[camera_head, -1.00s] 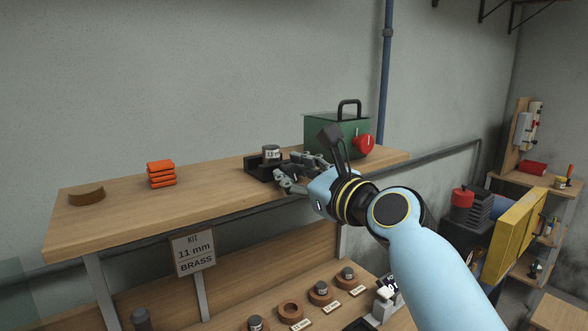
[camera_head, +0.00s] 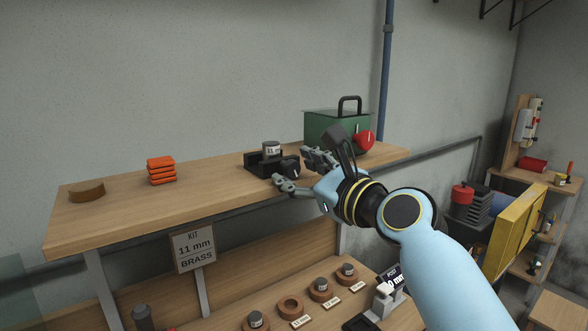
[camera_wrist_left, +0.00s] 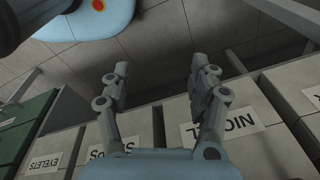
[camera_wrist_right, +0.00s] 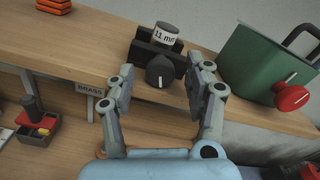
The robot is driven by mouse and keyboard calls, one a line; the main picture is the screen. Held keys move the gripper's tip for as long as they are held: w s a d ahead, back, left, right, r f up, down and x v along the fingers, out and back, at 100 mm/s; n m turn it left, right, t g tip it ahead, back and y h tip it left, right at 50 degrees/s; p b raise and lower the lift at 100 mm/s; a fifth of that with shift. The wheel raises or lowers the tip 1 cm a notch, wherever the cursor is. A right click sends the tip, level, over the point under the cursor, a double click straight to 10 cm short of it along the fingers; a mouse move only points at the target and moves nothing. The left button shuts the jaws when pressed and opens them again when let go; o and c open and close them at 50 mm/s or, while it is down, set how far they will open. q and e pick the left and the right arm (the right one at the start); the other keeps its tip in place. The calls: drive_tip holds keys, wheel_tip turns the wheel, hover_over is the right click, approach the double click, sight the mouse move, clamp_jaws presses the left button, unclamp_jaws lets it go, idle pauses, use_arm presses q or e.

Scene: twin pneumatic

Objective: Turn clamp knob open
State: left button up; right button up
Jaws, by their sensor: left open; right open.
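The black clamp (camera_head: 262,166) sits on the wooden shelf and holds a grey cylinder (camera_head: 271,149) labelled 11 mm. Its round black knob (camera_head: 290,166) faces the shelf front; in the right wrist view the knob (camera_wrist_right: 160,71) shows a short, nearly upright white mark. My right gripper (camera_head: 292,169) is open, its fingers spread either side of the knob's line in the right wrist view (camera_wrist_right: 161,78).
A green box (camera_head: 330,127) with a red knob (camera_head: 364,140) stands close to the right of the clamp. Orange stacked pieces (camera_head: 161,171) and a brown disc (camera_head: 87,192) lie left. A sign (camera_head: 194,249) reading KIT 11 mm BRASS hangs below the shelf.

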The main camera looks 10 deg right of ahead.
drive_tip(key=v, duration=1)
drive_tip(key=shift+s+d, duration=0.15)
drive_tip(key=shift+s, duration=0.2)
drive_tip(key=w+a+m, duration=0.1)
drive_tip(key=w, duration=0.2)
drive_tip(key=w+a+m, duration=0.2)
drive_tip(key=w, duration=0.2)
drive_tip(key=w+a+m, duration=0.1)
drive_tip(key=w, duration=0.3)
drive_tip(key=shift+a, duration=0.2)
